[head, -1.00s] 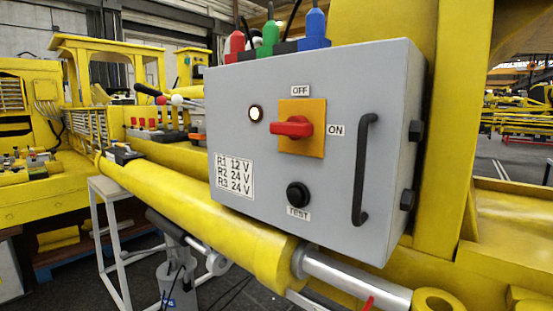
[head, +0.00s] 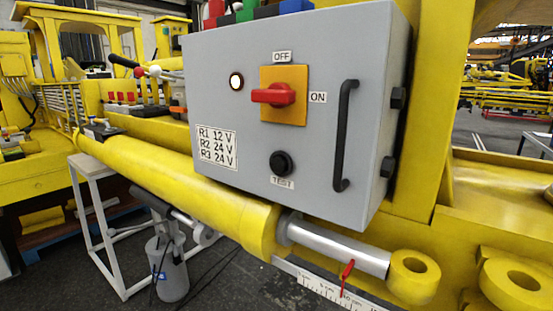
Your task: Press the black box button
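A grey control box (head: 225,95) is mounted on the yellow machine and fills the middle of the head view. Its black round button (head: 281,163) sits low on the front face, above a label reading TEST. Above it is a red rotary switch (head: 273,95) on an orange plate, with its handle lying horizontal, between OFF and ON labels. A round white lamp (head: 236,81) at the upper left of the face looks lit. A black handle (head: 344,136) runs down the right side. Neither of my grippers is in view.
A yellow cylinder (head: 180,190) with a silver rod (head: 340,248) runs below the box. A scale strip with a red pointer (head: 346,273) lies beneath the rod. A white stand (head: 98,225) and a grey canister (head: 168,265) stand at lower left.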

